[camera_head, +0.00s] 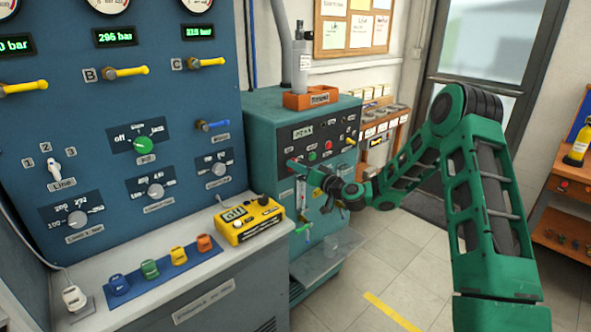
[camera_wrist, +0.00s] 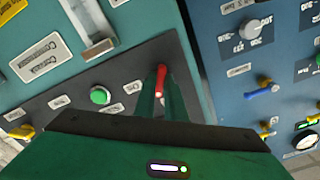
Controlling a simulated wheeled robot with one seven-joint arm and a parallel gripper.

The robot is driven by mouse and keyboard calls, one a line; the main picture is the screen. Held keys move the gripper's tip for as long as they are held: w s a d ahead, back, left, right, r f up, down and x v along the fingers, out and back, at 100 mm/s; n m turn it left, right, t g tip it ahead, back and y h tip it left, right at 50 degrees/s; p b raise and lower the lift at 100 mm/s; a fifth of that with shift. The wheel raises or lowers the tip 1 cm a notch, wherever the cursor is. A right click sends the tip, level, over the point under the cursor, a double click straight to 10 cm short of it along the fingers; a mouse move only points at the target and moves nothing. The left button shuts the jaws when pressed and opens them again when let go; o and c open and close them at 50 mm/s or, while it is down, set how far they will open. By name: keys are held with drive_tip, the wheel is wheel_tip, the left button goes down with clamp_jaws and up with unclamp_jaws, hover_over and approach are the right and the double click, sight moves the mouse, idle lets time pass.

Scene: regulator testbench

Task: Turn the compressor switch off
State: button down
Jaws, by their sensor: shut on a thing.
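The compressor switch, a small red lever (camera_wrist: 161,76), stands on the dark control strip of the teal compressor cabinet (camera_head: 270,112). In the wrist view it sits between the two green fingers of my gripper (camera_wrist: 160,88), which are shut on it. The lever's exact angle is hard to tell.
A green button (camera_wrist: 100,96) and a yellow handle (camera_wrist: 22,132) sit on the same strip. The blue gauge panel (camera_head: 100,110) and a bench with a yellow box (camera_head: 250,218) stand close on the left. Floor (camera_head: 400,250) is open at right.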

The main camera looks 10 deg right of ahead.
drive_tip(key=n, duration=0.6)
drive_tip(key=shift+d+f, duration=0.1)
drive_tip(key=shift+f, duration=0.3)
idle(0.3)
drive_tip(key=c, duration=1.8)
unclamp_jaws()
drive_tip(key=shift+r, duration=0.15)
drive_tip(key=v, duration=1)
drive_tip(key=shift+s+d, duration=0.15)
drive_tip(key=shift+s, duration=0.15)
